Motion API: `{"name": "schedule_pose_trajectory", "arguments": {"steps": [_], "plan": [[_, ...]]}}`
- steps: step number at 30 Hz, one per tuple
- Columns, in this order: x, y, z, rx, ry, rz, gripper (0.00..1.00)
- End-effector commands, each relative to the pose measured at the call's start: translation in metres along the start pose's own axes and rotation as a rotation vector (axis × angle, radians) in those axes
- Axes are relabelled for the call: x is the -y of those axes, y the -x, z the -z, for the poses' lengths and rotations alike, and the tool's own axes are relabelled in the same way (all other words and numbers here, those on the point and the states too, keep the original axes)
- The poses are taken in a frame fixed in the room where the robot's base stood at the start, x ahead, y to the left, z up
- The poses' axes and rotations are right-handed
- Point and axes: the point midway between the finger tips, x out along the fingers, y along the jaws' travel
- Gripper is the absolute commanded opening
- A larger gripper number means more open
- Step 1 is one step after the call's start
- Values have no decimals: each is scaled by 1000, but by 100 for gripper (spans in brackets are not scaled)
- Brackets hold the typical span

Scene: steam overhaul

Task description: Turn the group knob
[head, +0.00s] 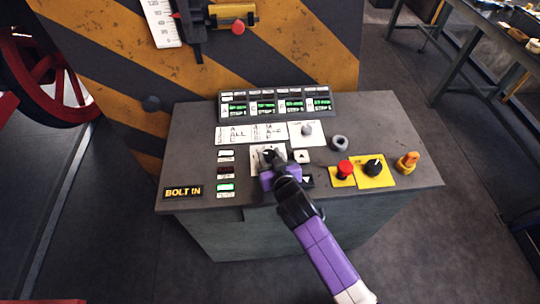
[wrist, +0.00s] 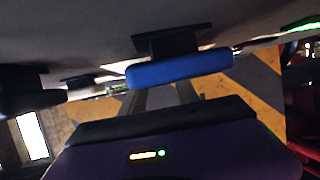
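My gripper (head: 268,157) is over a white plate (head: 258,165) at the middle of the console, fingers pointing at a dark knob there. The fingers and purple hand hide most of that knob, and I cannot tell whether it is gripped. In the wrist view, two dark fingers (wrist: 168,96) reach from the hand towards a blue bar on a dark mount (wrist: 173,42), and the bar hides their tips. I cannot tell whether they touch it. A second plate with a light grey knob (head: 306,130) is behind and to the right. No readable label tells which is the group knob.
The console (head: 190,135) also carries a lit display (head: 275,104), a grey ring (head: 339,143), a red button (head: 344,169), a black knob on yellow (head: 373,168) and an orange control (head: 407,161). A striped wall rises behind.

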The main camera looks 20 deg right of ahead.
Motion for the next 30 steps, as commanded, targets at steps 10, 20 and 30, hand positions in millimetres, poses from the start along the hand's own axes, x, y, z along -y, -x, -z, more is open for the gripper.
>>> {"name": "schedule_pose_trajectory", "arguments": {"steps": [10, 20, 30], "plan": [[0, -1, -2, -1, -4, -9, 0], [3, -3, -6, -7, -48, -113, 0], [7, -4, -5, -6, -136, -321, 0]]}}
